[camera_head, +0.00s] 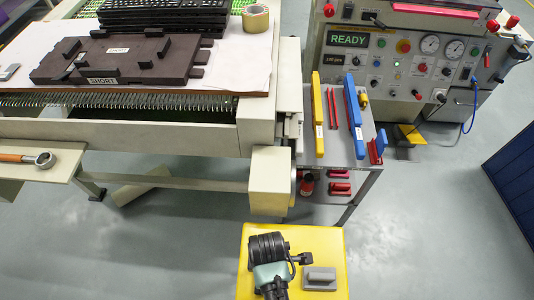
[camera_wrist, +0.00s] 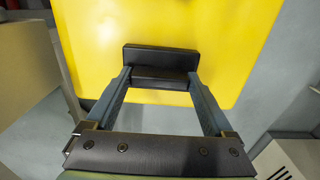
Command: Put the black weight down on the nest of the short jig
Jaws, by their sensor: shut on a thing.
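The black weight (camera_wrist: 160,57) is between the fingertips of my gripper (camera_wrist: 160,78) in the wrist view, with a finger against each end. The gripper is shut on it, above a yellow surface. I cannot tell whether the weight touches that surface. In the head view my wrist hides the weight. The short jig (camera_head: 115,60) is a dark brown plate labelled "SHORT", lying on the white-topped table at the upper left, far from my gripper. It has raised black blocks and cutouts; which part is the nest is unclear.
The yellow stand (camera_head: 335,240) also carries a grey block with a handle (camera_head: 320,278). A beige machine housing (camera_head: 270,180) stands just behind it. A tool cart (camera_head: 368,100) stands right of the table.

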